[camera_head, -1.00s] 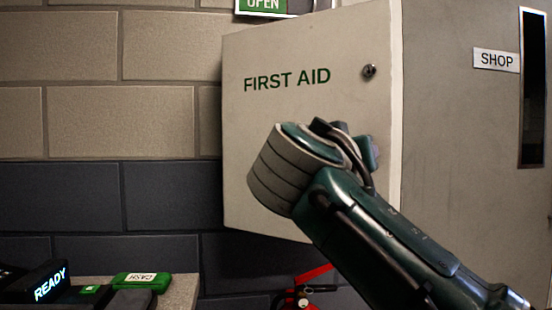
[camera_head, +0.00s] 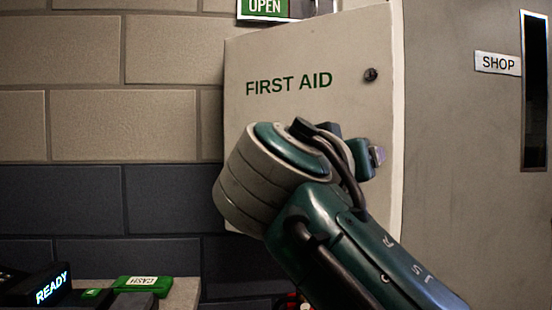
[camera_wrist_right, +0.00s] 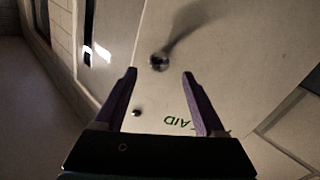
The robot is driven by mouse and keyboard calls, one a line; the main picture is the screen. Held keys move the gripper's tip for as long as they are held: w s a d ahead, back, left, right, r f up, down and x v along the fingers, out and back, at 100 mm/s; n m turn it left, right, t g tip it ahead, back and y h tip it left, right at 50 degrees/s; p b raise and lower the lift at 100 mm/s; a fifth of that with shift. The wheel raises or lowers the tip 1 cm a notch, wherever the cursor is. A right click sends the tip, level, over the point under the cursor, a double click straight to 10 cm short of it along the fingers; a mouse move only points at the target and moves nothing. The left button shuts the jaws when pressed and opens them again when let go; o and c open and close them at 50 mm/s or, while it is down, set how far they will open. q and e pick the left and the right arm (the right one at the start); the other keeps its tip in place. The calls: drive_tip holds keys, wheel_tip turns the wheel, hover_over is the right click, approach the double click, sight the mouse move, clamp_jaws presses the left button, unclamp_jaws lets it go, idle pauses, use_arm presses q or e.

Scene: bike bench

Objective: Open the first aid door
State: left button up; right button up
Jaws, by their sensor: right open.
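The cream first aid door (camera_head: 300,55) carries green FIRST AID lettering and looks closed in the head view. A small dark round lock or knob (camera_head: 371,74) sits near its upper right edge and seems to show in the right wrist view too (camera_wrist_right: 136,113). In the right wrist view, a larger dark round knob (camera_wrist_right: 159,62) casts a long shadow on the door. My right gripper (camera_wrist_right: 159,74) is open, with the larger knob appearing between its fingertips. Contact cannot be told. In the head view my right wrist hides the door's lower middle and most of the gripper.
A grey door marked SHOP (camera_head: 450,200) stands right of the cabinet. An OPEN sign (camera_head: 265,8) hangs above it. A bench at lower left bears a green CASH box (camera_head: 143,282) and a dark READY device (camera_head: 45,287). Block wall fills the left.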

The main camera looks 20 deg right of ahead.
drive_tip(key=v, duration=0.6)
drive_tip(key=shift+b, duration=0.3)
